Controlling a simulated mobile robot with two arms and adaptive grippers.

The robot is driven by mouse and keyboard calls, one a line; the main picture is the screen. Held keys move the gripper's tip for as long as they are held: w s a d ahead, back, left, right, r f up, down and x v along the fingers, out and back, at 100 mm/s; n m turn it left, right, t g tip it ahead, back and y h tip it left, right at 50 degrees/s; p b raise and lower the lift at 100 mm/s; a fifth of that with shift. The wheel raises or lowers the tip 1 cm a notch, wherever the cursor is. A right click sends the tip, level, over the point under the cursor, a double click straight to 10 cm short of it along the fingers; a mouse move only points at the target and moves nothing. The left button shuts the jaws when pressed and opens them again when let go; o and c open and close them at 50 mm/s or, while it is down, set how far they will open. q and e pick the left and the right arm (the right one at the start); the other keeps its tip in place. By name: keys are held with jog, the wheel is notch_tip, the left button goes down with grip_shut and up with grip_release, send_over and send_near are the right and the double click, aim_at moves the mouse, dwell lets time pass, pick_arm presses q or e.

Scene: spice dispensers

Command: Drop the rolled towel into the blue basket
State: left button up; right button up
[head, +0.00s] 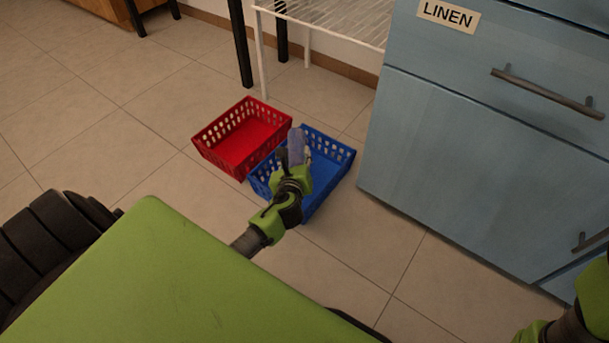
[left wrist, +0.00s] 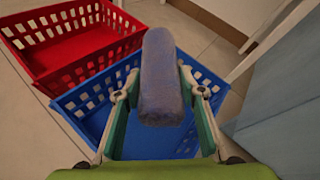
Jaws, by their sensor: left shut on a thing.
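A rolled towel (head: 296,146), blue-grey, is held in my left gripper (head: 293,162). In the left wrist view the towel (left wrist: 161,80) sits between the two fingers of the left gripper (left wrist: 160,95). The blue basket (head: 341,161) stands on the floor, and the towel and gripper are over it in the head view. The blue basket (left wrist: 85,100) also shows below the towel in the left wrist view. The gap between towel and basket floor is hard to judge. My right gripper is out of view; only part of that arm shows at the lower right.
A red basket (head: 240,140) stands to the left of the blue one, close against it. A blue cabinet (head: 450,160) labelled LINEN stands to the right. A white wire rack (head: 335,18) is behind. The tiled floor at left is clear.

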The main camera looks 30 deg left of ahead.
pick_arm(q)
jog(key=o, duration=1.3)
jog(key=shift+s, duration=0.1)
jog(key=v, duration=1.2)
